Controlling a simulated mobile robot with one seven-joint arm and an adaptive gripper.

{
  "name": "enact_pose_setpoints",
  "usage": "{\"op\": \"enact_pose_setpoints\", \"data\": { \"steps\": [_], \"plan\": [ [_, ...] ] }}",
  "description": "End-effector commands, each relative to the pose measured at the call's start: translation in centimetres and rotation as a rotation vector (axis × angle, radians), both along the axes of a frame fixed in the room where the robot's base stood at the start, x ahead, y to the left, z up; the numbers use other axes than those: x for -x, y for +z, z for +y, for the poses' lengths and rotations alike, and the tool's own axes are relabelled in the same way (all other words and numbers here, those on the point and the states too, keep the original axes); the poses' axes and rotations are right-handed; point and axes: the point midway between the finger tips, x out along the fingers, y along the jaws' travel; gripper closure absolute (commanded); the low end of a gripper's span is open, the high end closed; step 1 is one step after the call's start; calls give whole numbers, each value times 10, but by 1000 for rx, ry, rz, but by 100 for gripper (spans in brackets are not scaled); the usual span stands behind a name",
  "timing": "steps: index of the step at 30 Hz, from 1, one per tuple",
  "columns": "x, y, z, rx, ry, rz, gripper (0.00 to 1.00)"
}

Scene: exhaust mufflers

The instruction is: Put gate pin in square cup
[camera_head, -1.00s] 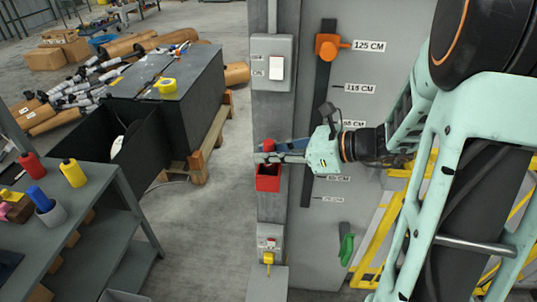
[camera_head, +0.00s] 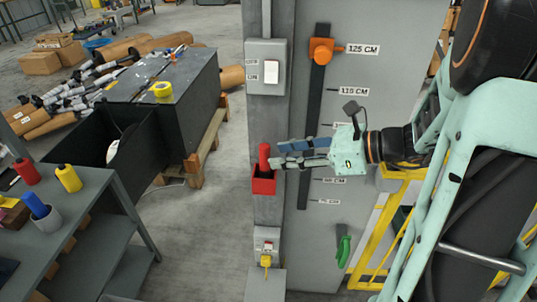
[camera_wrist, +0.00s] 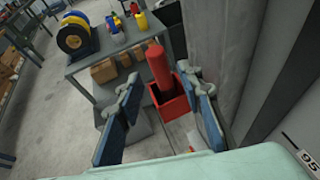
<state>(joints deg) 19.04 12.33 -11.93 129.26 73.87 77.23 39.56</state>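The gate pin, a red cylinder (camera_head: 264,156), stands in the red square cup (camera_head: 263,186) on the grey post, its upper part above the rim. In the wrist view the pin (camera_wrist: 159,65) leans a little in the cup (camera_wrist: 172,108); its lower end is hidden inside. My gripper (camera_head: 281,154) is just right of the pin, its fingers pointing left towards it. The wrist view shows the blue-backed fingers spread apart with nothing held between them. The pin and cup lie beyond the fingertips.
A switch box (camera_head: 266,68) is on the post above the cup, and a small box with a yellow plug (camera_head: 266,260) is below. An orange knob (camera_head: 322,51) sits on the height scale. A grey workbench (camera_head: 84,206) with bottles stands at left.

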Motion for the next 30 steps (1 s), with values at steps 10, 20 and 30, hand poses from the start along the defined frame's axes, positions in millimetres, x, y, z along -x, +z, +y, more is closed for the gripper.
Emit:
{"op": "enact_pose_setpoints", "data": {
  "steps": [10, 20, 30],
  "plan": [
    [23, 22, -48, 0, -2, -1, 66],
    [26, 24, -52, 0, 1, 0, 66],
    [35, 20, -40, 31, 50, -6, 66]
  ]
}}
